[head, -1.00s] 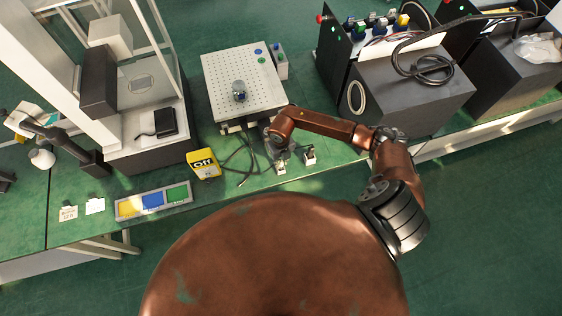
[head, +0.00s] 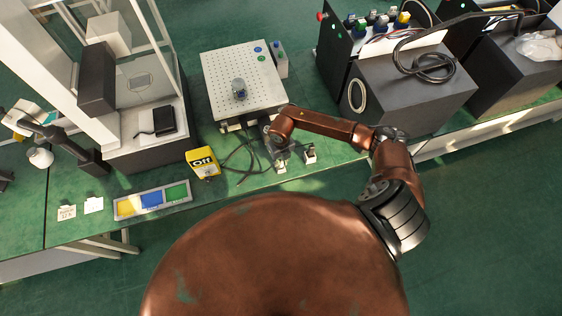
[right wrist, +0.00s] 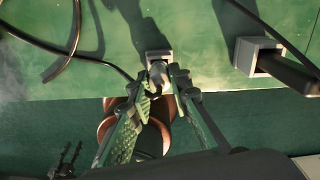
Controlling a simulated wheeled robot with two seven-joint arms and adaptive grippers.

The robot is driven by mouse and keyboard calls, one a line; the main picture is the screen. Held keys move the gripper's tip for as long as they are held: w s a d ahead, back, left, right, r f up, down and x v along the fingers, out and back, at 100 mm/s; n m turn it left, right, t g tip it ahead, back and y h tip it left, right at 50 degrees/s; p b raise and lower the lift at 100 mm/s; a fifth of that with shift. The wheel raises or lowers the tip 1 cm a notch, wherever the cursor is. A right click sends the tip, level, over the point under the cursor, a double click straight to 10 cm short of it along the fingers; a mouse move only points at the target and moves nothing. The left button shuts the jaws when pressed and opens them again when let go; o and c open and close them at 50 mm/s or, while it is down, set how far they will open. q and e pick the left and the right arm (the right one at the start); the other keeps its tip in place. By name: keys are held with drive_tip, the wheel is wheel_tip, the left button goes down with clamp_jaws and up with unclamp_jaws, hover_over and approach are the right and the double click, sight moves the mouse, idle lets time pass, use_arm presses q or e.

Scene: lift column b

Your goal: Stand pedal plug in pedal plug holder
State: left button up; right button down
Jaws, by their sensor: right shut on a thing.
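In the head view my right gripper (head: 280,156) is low over the front edge of the bench. In the right wrist view its two green ribbed fingers (right wrist: 164,80) are shut on the pedal plug (right wrist: 157,73), a small, pale, rounded piece partly hidden between the fingertips. A small grey square holder (right wrist: 153,54) lies right at the fingertips, and it also shows in the head view (head: 281,167). The plug overlaps this holder; I cannot tell whether it is inside or just above it. My left gripper is not in view.
A second grey holder (right wrist: 250,52) with a dark piece in it stands to the right. Black cables (head: 240,158) lie to the left. A perforated plate (head: 222,75), a yellow "Off" box (head: 203,164) and a coloured tray (head: 152,201) are nearby. The bench edge is close.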

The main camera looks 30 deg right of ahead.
drive_tip(key=shift+f, duration=0.35)
drive_tip(key=c, duration=1.7)
unclamp_jaws()
drive_tip(key=shift+r, duration=0.1)
drive_tip(key=shift+r+p, duration=3)
drive_tip(key=shift+r, duration=1.45)
